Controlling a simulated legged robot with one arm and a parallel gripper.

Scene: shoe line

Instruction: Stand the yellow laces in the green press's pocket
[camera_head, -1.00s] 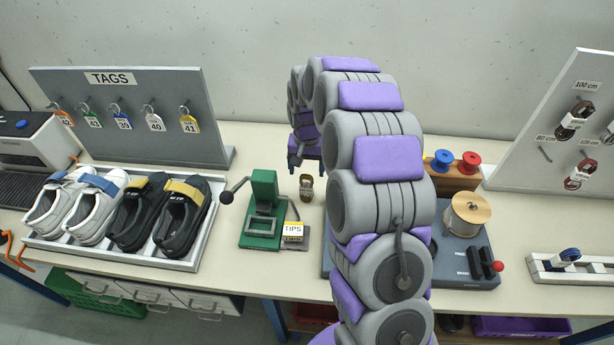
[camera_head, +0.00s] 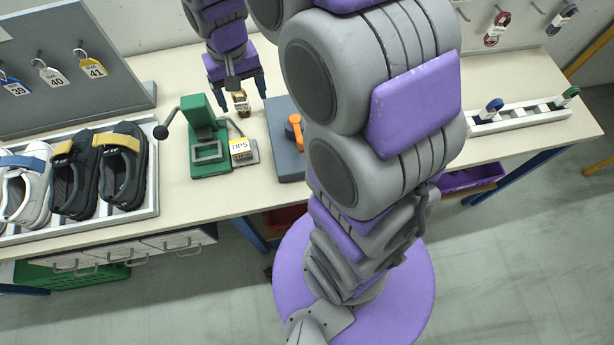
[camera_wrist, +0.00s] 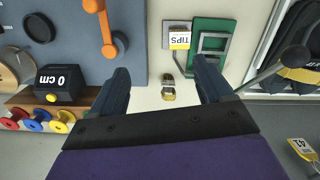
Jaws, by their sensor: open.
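The yellow laces (camera_head: 241,103) are a small dark-gold bundle with a pale band, on the bench just behind the press. They also show in the wrist view (camera_wrist: 168,88). My gripper (camera_head: 239,97) is open and empty, pointing down over the laces. In the wrist view its fingers (camera_wrist: 163,70) lie on either side of the bundle, apart from it. The green press (camera_head: 211,150) stands left and in front of the gripper, its black-knobbed lever out to the left. A grey frame shows on its base; I cannot clearly make out the pocket.
A TIPS box (camera_head: 240,148) sits at the press's right side. The grey-blue board (camera_head: 283,135) with an orange handle (camera_head: 295,131) lies right of the gripper. The shoe tray (camera_head: 152,190) is on the left. A white slotted rack (camera_head: 520,117) is at the right.

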